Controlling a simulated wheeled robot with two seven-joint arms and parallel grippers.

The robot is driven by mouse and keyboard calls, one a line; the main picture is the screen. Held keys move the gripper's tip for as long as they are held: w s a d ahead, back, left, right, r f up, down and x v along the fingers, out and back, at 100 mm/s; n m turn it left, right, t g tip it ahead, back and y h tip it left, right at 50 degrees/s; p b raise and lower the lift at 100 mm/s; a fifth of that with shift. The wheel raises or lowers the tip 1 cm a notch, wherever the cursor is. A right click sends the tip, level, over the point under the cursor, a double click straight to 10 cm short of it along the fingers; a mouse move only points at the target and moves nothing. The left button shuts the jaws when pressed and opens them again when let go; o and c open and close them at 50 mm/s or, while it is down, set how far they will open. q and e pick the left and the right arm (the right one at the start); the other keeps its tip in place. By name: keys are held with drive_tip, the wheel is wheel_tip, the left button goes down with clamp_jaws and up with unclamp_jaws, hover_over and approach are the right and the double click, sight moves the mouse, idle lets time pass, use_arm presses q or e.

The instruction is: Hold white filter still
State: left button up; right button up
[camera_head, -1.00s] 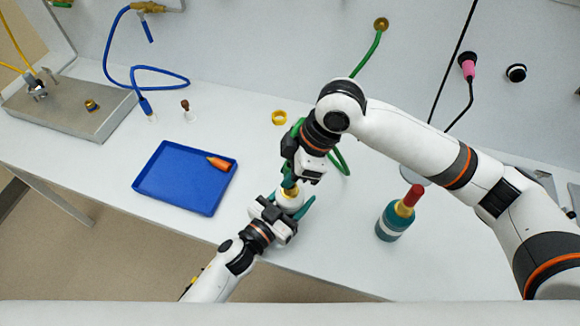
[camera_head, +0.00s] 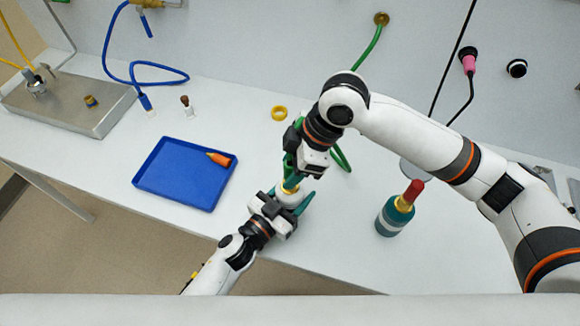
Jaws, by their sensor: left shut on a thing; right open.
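The white filter (camera_head: 291,197) is at the table's front edge, mostly hidden by my grippers. My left gripper (camera_head: 292,200) is shut on it, with green fingers on either side. A yellow fitting (camera_head: 289,186) shows on top of the filter. My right gripper (camera_head: 290,176) is open just above, its green fingers around the end of a green hose at the fitting. The green hose (camera_head: 370,51) comes from a brass port on the back wall and passes behind my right arm. I cannot tell whether the hose end is joined to the fitting.
A blue tray (camera_head: 150,177) with an orange-tipped piece (camera_head: 218,159) lies to the left. A teal bottle with a red top (camera_head: 394,216) stands right of the grippers. A yellow ring (camera_head: 279,113) lies behind them. A steel plate (camera_head: 75,121) sits at far left.

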drive_tip(key=v, duration=1)
drive_tip(key=shift+r, duration=0.35)
drive_tip(key=shift+d, duration=0.1)
use_arm(q)
drive_tip(key=o, duration=1.2)
drive_tip(key=v, duration=1.2)
drive_tip(key=shift+a, duration=0.1)
use_arm(e)
drive_tip(key=shift+s, duration=0.1)
